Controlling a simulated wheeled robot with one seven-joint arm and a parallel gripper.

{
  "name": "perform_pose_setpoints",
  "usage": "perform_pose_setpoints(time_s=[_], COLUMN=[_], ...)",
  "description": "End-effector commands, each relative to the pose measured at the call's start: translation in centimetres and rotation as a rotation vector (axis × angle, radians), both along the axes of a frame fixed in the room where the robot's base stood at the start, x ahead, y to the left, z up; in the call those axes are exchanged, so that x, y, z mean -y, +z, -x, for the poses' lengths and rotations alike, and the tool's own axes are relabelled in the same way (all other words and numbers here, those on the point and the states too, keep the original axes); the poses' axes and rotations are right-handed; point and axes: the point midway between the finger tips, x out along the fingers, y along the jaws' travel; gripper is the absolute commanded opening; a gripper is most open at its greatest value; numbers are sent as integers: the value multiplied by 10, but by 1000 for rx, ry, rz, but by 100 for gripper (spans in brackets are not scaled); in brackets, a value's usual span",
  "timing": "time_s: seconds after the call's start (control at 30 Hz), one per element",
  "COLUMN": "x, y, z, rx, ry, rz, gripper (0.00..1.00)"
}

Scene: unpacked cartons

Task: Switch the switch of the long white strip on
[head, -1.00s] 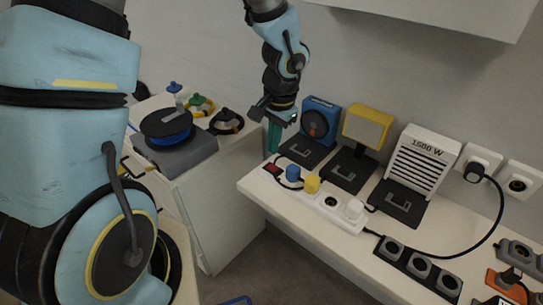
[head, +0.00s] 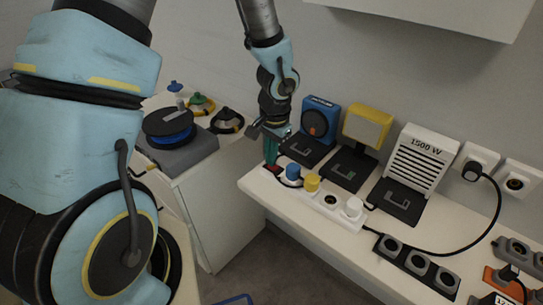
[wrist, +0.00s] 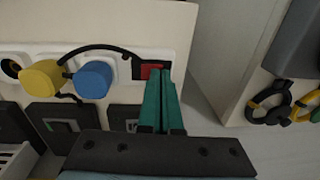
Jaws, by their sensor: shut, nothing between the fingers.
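The long white strip (head: 318,205) lies on the bench, with a blue plug (head: 292,172), a yellow plug (head: 312,182), one bare socket and a white plug (head: 353,206) in it. Its red switch (wrist: 152,71) is at the end beyond the blue plug, in a dark frame. In the head view my gripper hides most of the switch. My gripper (head: 270,162) points down at that end, its green fingers together and empty. In the wrist view the fingertips (wrist: 162,73) overlap the switch's edge; I cannot tell whether they touch it. Which way the switch is tipped is unclear.
Behind the strip stand a blue fan-like device (head: 319,120), a yellow lamp (head: 367,128) and a white 1500 W heater (head: 418,160). A dark socket strip (head: 418,264) lies to the right. A black cable crosses the bench. A gap separates the bench from the left cabinet (head: 222,205).

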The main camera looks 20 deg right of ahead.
Motion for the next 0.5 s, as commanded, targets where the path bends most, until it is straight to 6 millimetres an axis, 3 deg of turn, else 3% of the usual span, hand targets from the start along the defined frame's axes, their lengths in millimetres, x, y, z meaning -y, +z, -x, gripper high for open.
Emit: perform_pose_setpoints(time_s=[0.5], x=[-5], y=[-11], z=[0], rx=[-62], ry=[5], rz=[22], gripper=[0])
